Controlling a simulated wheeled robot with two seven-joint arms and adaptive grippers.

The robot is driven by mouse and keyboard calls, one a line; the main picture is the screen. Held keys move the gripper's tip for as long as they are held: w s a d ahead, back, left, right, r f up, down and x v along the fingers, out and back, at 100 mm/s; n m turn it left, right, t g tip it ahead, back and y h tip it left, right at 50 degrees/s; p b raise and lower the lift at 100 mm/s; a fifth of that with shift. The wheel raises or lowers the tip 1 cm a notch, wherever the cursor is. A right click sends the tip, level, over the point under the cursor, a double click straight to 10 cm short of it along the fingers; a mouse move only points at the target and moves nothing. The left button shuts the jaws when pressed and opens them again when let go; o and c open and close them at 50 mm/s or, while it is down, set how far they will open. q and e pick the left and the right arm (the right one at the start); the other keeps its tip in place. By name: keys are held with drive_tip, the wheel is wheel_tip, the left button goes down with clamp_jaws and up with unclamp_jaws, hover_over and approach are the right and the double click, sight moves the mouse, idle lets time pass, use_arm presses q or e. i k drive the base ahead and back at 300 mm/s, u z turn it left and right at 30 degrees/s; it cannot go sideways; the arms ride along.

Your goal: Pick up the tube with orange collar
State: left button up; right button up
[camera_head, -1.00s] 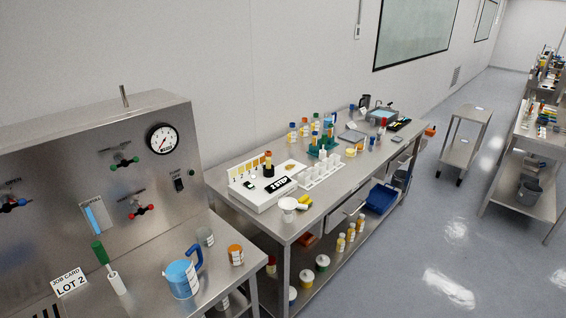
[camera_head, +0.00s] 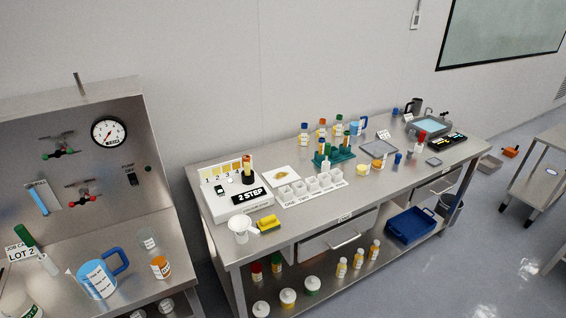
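A teal rack (camera_head: 345,156) stands on the long steel bench and holds several small tubes (camera_head: 339,146) upright. Their collars are too small for me to tell for certain which one is orange. A dark tube-like piece with an orange-brown top (camera_head: 247,165) stands on the white "2 STEP" unit (camera_head: 222,205) at the bench's left end; I cannot tell whether it is a tube with an orange collar. Neither of my grippers is in view.
Several capped bottles (camera_head: 321,128) stand behind the rack. A blue jug (camera_head: 97,279) stands on the gauge panel's bench at left.

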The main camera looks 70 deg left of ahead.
sight(246, 159)
drive_tip(key=i, duration=1.9)
drive_tip(key=u, duration=3.2)
